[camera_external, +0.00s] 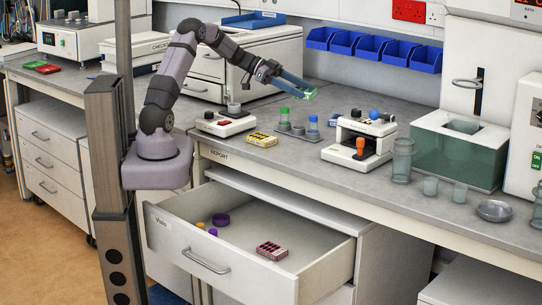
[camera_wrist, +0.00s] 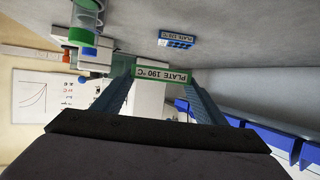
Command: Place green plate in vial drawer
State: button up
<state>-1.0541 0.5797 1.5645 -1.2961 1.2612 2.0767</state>
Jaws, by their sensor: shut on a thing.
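The green plate (camera_external: 311,93) is held at the tips of my gripper (camera_external: 305,88), raised above the bench near its back. In the wrist view the green plate (camera_wrist: 152,73) sits between the two blue-grey fingers, its "PLATE 190 °C" label upside down. My gripper (camera_wrist: 163,80) is shut on it. The vial drawer (camera_external: 243,262) stands pulled open below the bench's front edge, labelled "Vials". Inside lie a dark pink plate (camera_external: 271,250), a purple lid (camera_external: 221,220) and small yellow and purple caps. Much of its floor is bare. My gripper is well above and behind the drawer.
Blue bins (camera_external: 370,46) line the wall. A grey post (camera_external: 106,180) rises at front left.

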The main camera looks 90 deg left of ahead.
aim_at(299, 122)
jog(key=shift+f+p, duration=1.2)
jog(key=shift+f, duration=3.35)
jog(key=shift+f+b, duration=0.2)
jog(key=shift+b, duration=0.25)
jog(key=o, duration=1)
jog(key=shift+o, duration=0.2)
jog(key=shift+r+p, duration=0.2)
jog(key=shift+p, duration=0.1)
jog(key=shift+r, duration=0.15)
jog(key=b+v, duration=0.2)
jog(key=v, duration=0.3)
jog(key=shift+s+a, duration=0.25)
jog(key=shift+s, duration=0.1)
jog(key=shift+o, duration=0.5)
jog(key=shift+v, duration=0.8)
